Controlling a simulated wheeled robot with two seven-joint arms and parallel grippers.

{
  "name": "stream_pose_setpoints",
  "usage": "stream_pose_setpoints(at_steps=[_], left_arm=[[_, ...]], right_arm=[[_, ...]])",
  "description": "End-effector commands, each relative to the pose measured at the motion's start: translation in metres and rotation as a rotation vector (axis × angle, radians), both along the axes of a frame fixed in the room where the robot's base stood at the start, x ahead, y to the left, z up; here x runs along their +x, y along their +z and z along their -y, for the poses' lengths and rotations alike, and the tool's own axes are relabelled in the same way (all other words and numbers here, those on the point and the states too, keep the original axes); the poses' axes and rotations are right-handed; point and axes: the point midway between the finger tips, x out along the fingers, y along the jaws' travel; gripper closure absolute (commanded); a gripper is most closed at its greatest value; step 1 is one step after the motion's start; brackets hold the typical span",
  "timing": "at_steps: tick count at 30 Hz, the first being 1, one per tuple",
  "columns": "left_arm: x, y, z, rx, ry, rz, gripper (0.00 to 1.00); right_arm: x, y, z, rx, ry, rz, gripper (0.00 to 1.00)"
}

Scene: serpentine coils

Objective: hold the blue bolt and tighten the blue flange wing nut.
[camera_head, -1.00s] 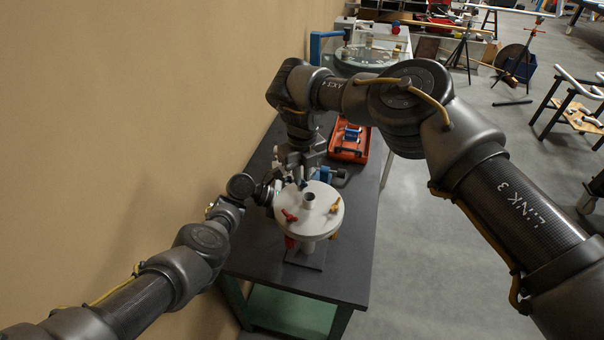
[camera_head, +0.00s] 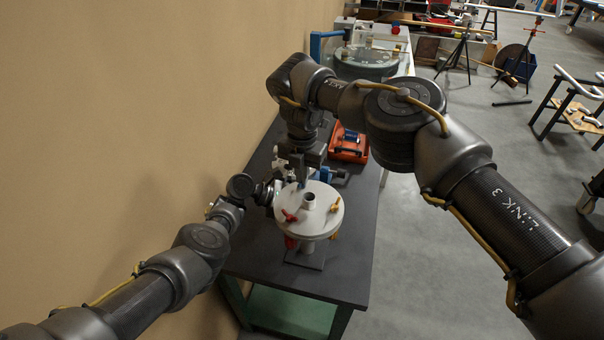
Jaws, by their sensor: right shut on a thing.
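The round pale flange (camera_head: 322,217) stands on a post on the dark table, with a short pipe stub (camera_head: 309,201) at its centre. A red wing nut (camera_head: 289,215) sits at its left front and a yellow one (camera_head: 335,206) at its right. My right gripper (camera_head: 302,183) points down at the flange's back edge and is shut on the blue flange wing nut, which its fingers largely hide. My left gripper (camera_head: 276,192) is at the flange's left back edge. Its jaws are too small and covered to read, and the blue bolt cannot be made out there.
A blue item (camera_head: 334,175) lies behind the flange at the right. An orange tray (camera_head: 348,145) holding blue parts is farther back. The tan wall (camera_head: 140,130) is close on the left. The table's right front (camera_head: 350,265) is clear.

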Motion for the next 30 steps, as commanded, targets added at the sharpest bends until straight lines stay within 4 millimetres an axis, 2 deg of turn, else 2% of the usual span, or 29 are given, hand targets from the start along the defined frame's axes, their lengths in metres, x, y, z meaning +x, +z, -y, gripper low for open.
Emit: stream_pose_setpoints(at_steps=[18,30], left_arm=[[0.001,0.0006,-0.0008,0.0,0.004,0.0,0.9],[0.001,0.0006,-0.0009,0.0,0.005,-0.001,0.9]], right_arm=[[0.0007,0.0035,-0.0012,0.004,-0.559,0.002,1.0],[0.001,0.0038,-0.001,0.004,-0.773,0.003,1.0]])
